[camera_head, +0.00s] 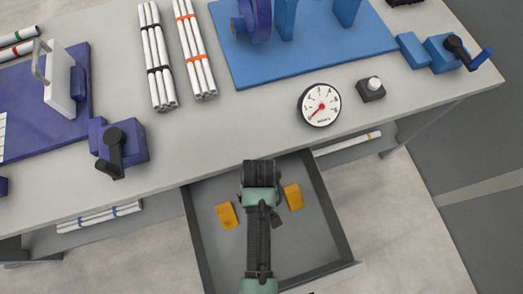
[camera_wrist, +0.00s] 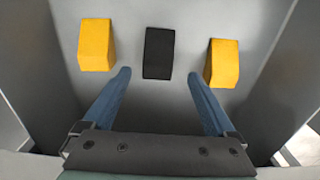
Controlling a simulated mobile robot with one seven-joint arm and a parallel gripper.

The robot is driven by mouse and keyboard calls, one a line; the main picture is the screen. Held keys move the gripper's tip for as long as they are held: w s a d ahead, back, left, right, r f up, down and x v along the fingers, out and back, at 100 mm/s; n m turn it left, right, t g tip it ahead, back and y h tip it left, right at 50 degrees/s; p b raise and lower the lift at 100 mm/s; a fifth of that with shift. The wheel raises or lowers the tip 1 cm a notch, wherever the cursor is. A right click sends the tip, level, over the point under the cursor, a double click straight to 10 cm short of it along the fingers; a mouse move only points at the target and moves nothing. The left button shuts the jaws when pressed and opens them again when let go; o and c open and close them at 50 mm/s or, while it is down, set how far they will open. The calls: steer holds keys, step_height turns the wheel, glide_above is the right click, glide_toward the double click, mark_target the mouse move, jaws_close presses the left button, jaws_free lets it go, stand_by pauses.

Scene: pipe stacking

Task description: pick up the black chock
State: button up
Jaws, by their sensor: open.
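The black chock (camera_wrist: 159,53) lies in the grey drawer, in the upper middle of the wrist view, between two yellow chocks. In the head view my arm hides it. My gripper (camera_wrist: 160,85) is open and empty, its two blue fingers spread to either side of the black chock's line. The fingertips are just short of the chock in the picture, and I see no contact.
A yellow chock (camera_wrist: 96,45) lies to the left and another (camera_wrist: 224,63) to the right. The drawer (camera_head: 325,210) has raised walls around it. Above it, the table (camera_head: 220,135) carries a gauge (camera_head: 320,105), a blue valve (camera_head: 122,144) and pipe bundles (camera_head: 157,55).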

steer(key=shift+w+d+f+b, duration=0.15)
steer(key=shift+f+b, duration=0.3)
steer(key=shift+f, duration=2.2)
jaws_close()
